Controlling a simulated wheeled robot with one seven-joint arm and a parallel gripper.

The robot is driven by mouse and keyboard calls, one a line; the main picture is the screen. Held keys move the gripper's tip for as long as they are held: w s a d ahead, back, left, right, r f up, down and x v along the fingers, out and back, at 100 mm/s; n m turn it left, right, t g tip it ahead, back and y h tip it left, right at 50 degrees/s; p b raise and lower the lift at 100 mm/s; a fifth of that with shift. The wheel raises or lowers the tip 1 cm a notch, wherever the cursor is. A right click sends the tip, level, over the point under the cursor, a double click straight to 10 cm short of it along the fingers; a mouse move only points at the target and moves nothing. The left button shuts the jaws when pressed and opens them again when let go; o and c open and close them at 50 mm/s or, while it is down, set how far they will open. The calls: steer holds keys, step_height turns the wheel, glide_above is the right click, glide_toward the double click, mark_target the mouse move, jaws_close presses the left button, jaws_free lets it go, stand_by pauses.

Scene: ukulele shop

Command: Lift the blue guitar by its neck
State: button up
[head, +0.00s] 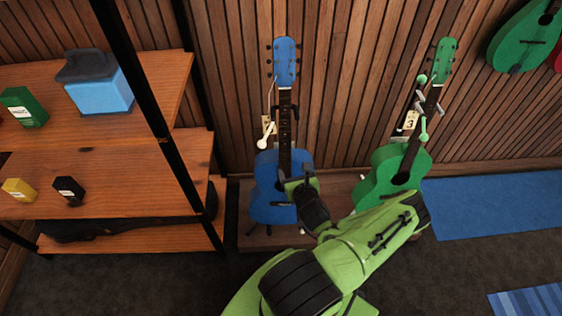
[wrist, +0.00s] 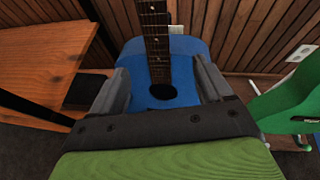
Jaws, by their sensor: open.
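The blue guitar (head: 268,193) stands upright on a low wooden platform against the slatted wall. Its dark neck (head: 285,125) rises to a blue headstock (head: 285,62), and a tag hangs beside it. My green arm reaches in from the lower right, and my gripper (head: 300,170) is in front of the guitar's body, hiding part of it. In the wrist view my gripper (wrist: 165,85) is open, its two fingers apart on either side of the blue body (wrist: 178,58) and sound hole. The neck (wrist: 156,35) is centred beyond the fingertips. Nothing shows between the fingers as held.
A green guitar (head: 388,172) stands close on the right, behind my arm. A wooden shelf unit (head: 150,155) with a dark post is on the left, holding a blue container (head: 100,93) and small boxes. A blue mat (head: 490,203) lies at the right.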

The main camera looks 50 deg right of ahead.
mark_target(285, 156)
steer(key=x, duration=0.7)
steer(key=shift+a, duration=0.1)
steer(key=b+x, duration=0.1)
steer(key=x, duration=0.4)
steer(key=shift+w+f, duration=0.2)
steer(key=shift+w, duration=0.1)
jaws_close()
steer(key=shift+r, duration=0.15)
